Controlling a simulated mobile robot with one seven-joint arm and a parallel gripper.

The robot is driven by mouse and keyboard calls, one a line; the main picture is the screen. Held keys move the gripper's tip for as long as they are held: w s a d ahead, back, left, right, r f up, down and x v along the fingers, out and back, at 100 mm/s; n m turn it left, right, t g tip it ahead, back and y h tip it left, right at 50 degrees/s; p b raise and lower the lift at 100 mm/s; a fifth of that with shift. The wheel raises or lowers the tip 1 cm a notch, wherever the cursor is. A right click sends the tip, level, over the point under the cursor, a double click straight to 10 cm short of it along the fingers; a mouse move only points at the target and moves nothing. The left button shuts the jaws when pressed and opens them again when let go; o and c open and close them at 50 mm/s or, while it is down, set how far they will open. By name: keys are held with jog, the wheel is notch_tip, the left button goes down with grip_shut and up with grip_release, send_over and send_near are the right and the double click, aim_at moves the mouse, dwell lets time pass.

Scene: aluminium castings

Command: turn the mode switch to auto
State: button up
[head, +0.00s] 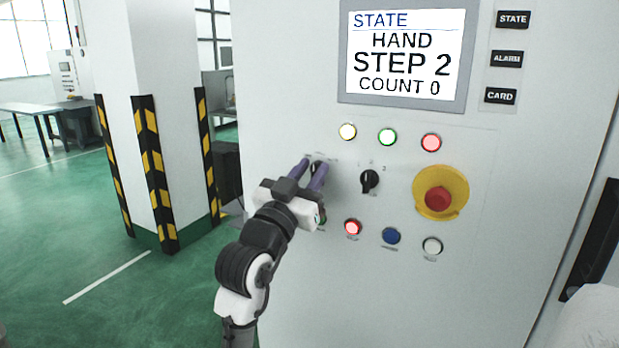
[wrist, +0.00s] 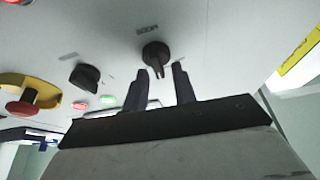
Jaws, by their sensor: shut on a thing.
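The mode switch (head: 317,167) is a small black rotary knob on the front of the light grey cabinet, left of a second black knob. In the head view it is mostly hidden by my fingers. In the wrist view the mode switch (wrist: 155,53) shows with its narrow handle between my fingertips. My gripper (head: 314,165) has purple fingers and is shut on the handle; it also shows in the wrist view (wrist: 160,72). The screen (head: 403,50) reads STATE, HAND, STEP 2, COUNT 0.
The second black knob (head: 369,181) is close to the right of my fingers. A red emergency button (head: 438,198) on a yellow base is further right. Lit lamps are above; red (head: 353,227), blue (head: 391,236) and white buttons are below. A striped pillar (head: 165,110) stands left.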

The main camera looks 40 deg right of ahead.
jog(key=m+g+b, duration=0.1)
jog(key=b, duration=0.1)
jog(key=m+b, duration=0.1)
jog(key=m, duration=0.1)
jog(key=m+g+b, duration=0.1)
jog(key=m+b, duration=0.1)
jog(key=shift+s+f+g+h+b, duration=0.1)
jog(key=shift+f+g+h+b, duration=0.2)
jog(key=shift+s+r+m+g+b, duration=0.1)
jog(key=shift+m+g+b, duration=0.8)
jog(key=shift+m, duration=0.75)
jog(key=shift+r+m+g+b, duration=0.1)
jog(key=shift+m+g+b, duration=0.75)
jog(key=shift+m, duration=0.8)
jog(key=shift+y, duration=0.4)
jog(key=o, duration=0.6)
jog(key=b+v, duration=0.3)
jog(key=v, duration=1)
jog(key=shift+s+a+f+b, duration=0.15)
jog(key=shift+a+f+b, duration=0.1)
jog(key=shift+a+b, duration=0.1)
